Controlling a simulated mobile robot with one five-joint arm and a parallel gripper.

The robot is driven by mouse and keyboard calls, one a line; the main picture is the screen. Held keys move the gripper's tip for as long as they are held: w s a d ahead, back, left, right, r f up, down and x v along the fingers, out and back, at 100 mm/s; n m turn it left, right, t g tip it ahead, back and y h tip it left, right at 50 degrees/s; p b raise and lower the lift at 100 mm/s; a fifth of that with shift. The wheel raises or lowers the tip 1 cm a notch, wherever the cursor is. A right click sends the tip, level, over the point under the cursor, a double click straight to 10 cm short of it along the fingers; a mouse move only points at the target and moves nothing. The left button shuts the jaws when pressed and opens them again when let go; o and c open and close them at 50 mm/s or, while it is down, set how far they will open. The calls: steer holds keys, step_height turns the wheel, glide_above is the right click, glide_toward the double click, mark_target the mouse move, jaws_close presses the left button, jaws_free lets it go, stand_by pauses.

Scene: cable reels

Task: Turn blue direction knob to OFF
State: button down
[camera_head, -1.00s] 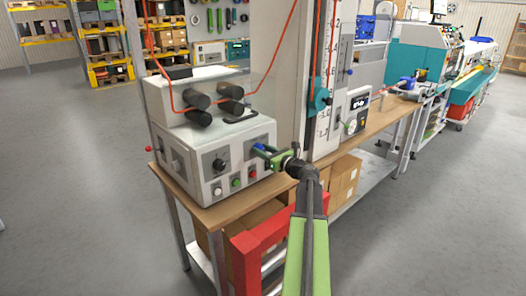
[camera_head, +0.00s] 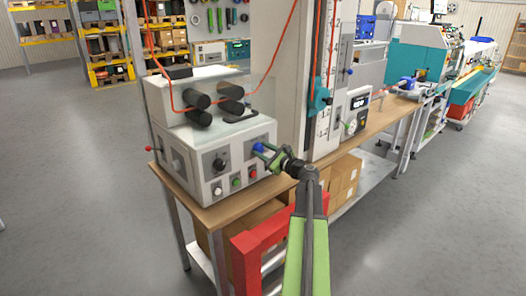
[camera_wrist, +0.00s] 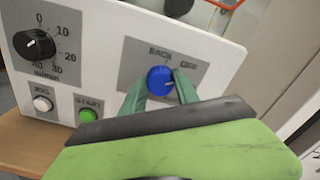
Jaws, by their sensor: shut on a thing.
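The blue direction knob (camera_wrist: 159,85) sits on a grey label plate on the white control box (camera_head: 205,142). In the wrist view the words BACK and OFF show above and to the upper right of it. A short white mark on the knob points up and to the right, toward the OFF side. My gripper (camera_wrist: 160,92) is shut on the knob, one green finger on each side. In the head view the knob (camera_head: 259,147) shows at the tip of my gripper (camera_head: 263,151), at the right of the box's front.
A black speed dial (camera_wrist: 34,45), a white JOG button (camera_wrist: 42,104) and a green START button (camera_wrist: 88,115) lie left of the knob. A red button (camera_head: 253,173) is below it. Black rollers (camera_head: 200,101) stand above the box. A tall measuring column (camera_head: 330,85) rises on the right.

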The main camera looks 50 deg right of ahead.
steer(key=shift+n, duration=1.2)
steer(key=c, duration=0.9)
jaws_free()
steer(key=s, duration=1.1)
steer(key=s+a, duration=0.1)
steer(key=s, duration=0.5)
steer(key=shift+s+a, duration=0.1)
steer(key=shift+s, duration=0.15)
